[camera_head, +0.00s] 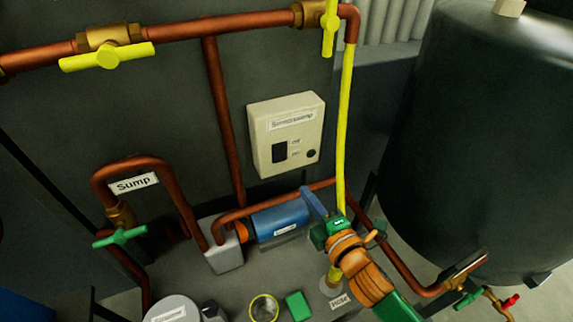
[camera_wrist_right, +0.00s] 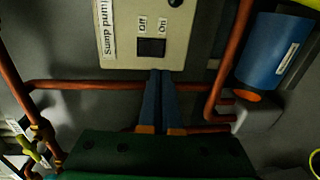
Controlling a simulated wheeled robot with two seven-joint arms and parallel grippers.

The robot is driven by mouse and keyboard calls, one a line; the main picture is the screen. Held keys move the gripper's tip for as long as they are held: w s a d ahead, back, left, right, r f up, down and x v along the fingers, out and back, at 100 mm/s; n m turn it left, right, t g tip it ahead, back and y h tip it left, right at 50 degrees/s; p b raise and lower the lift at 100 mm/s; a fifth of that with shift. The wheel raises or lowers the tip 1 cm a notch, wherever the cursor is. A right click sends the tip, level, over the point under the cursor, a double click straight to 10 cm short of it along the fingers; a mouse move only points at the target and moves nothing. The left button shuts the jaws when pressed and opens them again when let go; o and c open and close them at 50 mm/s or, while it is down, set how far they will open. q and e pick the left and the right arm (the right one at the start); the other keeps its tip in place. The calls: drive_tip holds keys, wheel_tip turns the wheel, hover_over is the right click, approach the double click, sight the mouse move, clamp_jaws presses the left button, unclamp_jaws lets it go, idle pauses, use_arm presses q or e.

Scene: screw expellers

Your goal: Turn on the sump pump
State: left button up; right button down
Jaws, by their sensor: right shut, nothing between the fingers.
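A cream control box (camera_head: 285,165) labelled for the sump pump is mounted on the dark wall in the head view. Its black switch (camera_head: 279,152) has Off and On labels beside it. The box (camera_wrist_right: 118,58) and switch (camera_wrist_right: 151,47) also show in the right wrist view. My right gripper (camera_head: 305,190) is shut and empty, its blue fingers below the box. In the right wrist view its fingertips (camera_wrist_right: 161,72) are close to the box's edge by the switch; I cannot tell whether they touch it. My left gripper is not in view.
A blue pump motor (camera_head: 278,222) sits under the box. Copper pipes (camera_head: 222,120) with yellow-handled valves (camera_head: 107,56) run along the wall. A yellow pipe (camera_head: 346,120) stands right of the box. A large dark tank (camera_head: 470,150) fills the right side.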

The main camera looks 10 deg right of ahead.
sight(281, 160)
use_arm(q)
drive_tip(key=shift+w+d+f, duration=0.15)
use_arm(e)
drive_tip(key=x, duration=1.2)
drive_tip(key=shift+r, duration=0.1)
